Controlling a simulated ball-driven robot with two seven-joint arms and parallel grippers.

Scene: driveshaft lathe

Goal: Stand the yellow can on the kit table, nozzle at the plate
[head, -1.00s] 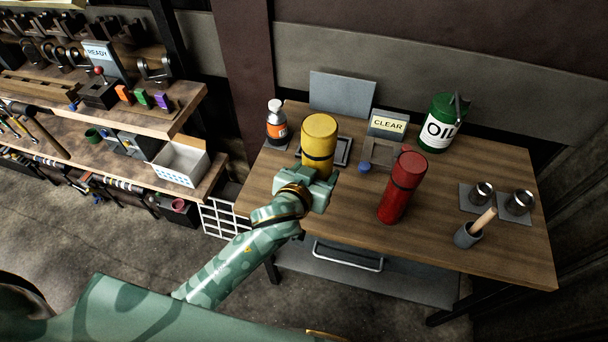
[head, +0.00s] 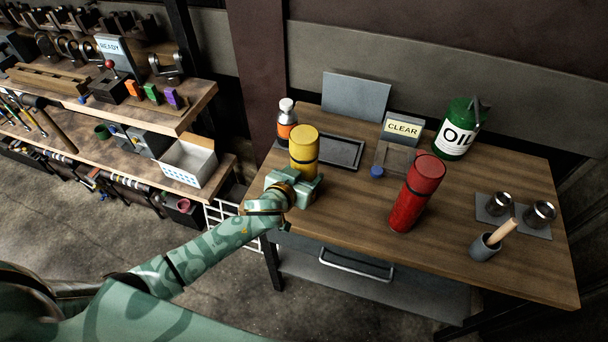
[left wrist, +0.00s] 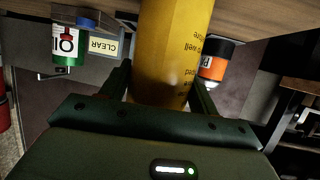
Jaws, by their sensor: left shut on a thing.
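The yellow can (head: 304,146), with a dark band below its rounded top, stands roughly upright over the left part of the kit table (head: 340,205). My left gripper (head: 298,180) is shut on its lower body. In the left wrist view the can (left wrist: 172,50) fills the space between the fingers, with printed text on its side. I cannot make out its nozzle, nor whether its base touches the table. A grey plate (head: 355,97) stands upright at the table's back edge, behind and right of the can. My right gripper is not in view.
An orange-labelled bottle (head: 286,125) is close behind the can. A dark tray (head: 346,152) lies to its right. A red can (head: 416,193), a CLEAR sign (head: 402,129) and a green OIL can (head: 457,130) stand farther right. Bare wood lies between the yellow and red cans.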

